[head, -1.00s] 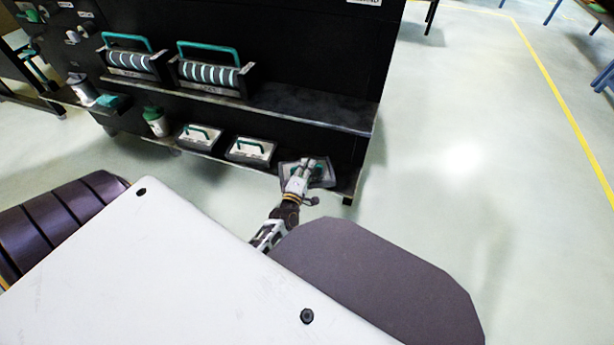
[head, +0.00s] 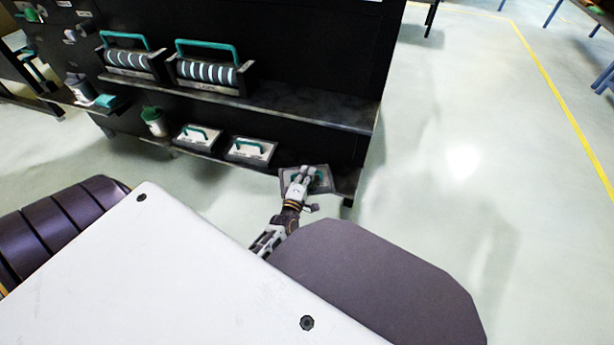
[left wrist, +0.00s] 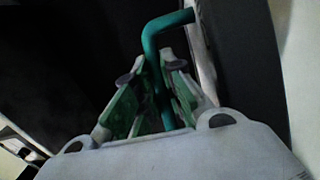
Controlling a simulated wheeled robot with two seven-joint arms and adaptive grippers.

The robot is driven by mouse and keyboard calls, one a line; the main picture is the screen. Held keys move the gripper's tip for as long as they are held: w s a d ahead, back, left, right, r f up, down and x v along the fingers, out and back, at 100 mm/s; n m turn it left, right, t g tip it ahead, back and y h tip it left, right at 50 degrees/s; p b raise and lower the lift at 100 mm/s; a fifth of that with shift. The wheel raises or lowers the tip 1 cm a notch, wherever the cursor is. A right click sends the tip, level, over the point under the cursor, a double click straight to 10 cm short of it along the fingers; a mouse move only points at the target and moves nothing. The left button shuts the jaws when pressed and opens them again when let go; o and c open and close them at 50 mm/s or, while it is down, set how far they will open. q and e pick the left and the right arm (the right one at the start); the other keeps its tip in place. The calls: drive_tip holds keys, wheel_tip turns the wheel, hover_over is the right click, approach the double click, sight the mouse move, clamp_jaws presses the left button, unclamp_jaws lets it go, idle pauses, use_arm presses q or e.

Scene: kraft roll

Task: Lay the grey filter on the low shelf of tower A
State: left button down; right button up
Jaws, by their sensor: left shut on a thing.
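The grey filter (head: 324,184), a flat box with a dark rim and a teal handle, is at the right end of the low shelf (head: 232,162). My left gripper (head: 303,172) is shut on its handle and partly covers it. In the left wrist view the teal handle (left wrist: 153,45) runs between the fingers of my left gripper (left wrist: 153,82), beside the filter's dark rim (left wrist: 243,60). I cannot tell whether the filter's underside rests fully on the shelf. My right gripper is not in view.
Two similar filters, one (head: 196,137) and another (head: 249,150), sit left on the low shelf, with a green-capped bottle (head: 154,121) beyond. The upper shelf (head: 310,107) carries two teal-handled racks, (head: 132,60) and (head: 207,74). Floor to the right is clear.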

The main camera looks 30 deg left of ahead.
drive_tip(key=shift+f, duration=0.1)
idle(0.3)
use_arm(q)
drive_tip(key=c, duration=1.5)
unclamp_jaws()
drive_tip(key=shift+f, duration=0.1)
drive_tip(key=shift+p+v, duration=0.5)
drive_tip(key=shift+v, duration=0.8)
drive_tip(key=p+v, duration=0.2)
drive_tip(key=v, duration=0.7)
drive_tip(key=shift+s+p, duration=0.2)
drive_tip(key=shift+p, duration=0.2)
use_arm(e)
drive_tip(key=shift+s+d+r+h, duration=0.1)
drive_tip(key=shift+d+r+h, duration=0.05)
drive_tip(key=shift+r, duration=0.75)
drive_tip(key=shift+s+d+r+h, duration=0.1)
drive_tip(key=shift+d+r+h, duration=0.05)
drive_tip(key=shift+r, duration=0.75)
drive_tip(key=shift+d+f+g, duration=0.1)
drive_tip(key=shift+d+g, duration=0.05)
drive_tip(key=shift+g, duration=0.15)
